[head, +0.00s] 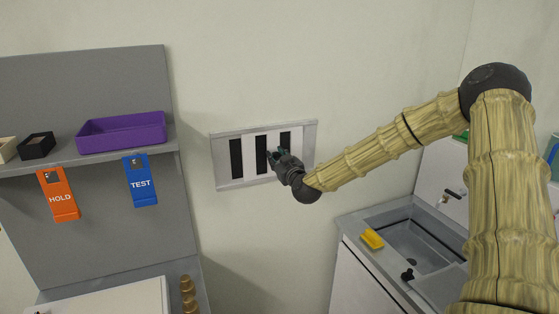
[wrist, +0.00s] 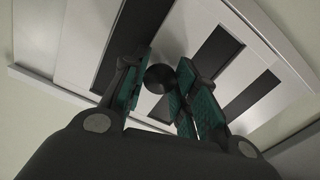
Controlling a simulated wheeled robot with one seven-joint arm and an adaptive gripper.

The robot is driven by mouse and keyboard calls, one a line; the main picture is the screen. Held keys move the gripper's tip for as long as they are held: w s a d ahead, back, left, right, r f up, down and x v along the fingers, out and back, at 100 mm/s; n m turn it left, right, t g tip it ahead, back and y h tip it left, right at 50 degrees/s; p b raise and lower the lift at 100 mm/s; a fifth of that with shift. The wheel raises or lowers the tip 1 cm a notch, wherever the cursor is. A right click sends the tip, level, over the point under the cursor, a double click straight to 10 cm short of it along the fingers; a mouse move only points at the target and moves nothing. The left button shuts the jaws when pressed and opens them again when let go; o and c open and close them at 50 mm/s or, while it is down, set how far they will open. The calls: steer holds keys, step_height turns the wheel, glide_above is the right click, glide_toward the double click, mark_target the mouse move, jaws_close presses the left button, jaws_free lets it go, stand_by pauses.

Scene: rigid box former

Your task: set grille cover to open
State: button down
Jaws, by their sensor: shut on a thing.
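The grille cover (head: 248,160) is a white panel with several dark vertical slots, set in a grey frame on the wall. Some slots show black, so the grille looks at least partly open. My gripper (head: 276,155) is at the grille's middle right in the head view. In the wrist view my gripper (wrist: 157,90) has its green-padded fingers closed around a small round black knob (wrist: 160,78) on the grille. The grille (wrist: 185,22) fills the upper part of that view. The gripper hides part of the grille's lower right in the head view.
A grey shelf at the left holds a purple tray (head: 121,132) and a black box (head: 37,146). An orange HOLD tag (head: 58,195) and a blue TEST tag (head: 140,181) hang below. A sink (head: 415,243) with a yellow object (head: 372,239) stands lower right.

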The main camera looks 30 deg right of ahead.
steer(key=c, duration=1.1)
jaws_free()
steer(key=shift+d, duration=0.2)
steer(key=shift+a, duration=0.1)
steer(key=shift+s, duration=0.25)
steer(key=s, duration=0.3)
steer(key=s+a, duration=0.1)
steer(key=s, duration=0.7)
steer(key=shift+s+a, duration=0.2)
steer(key=shift+a, duration=0.15)
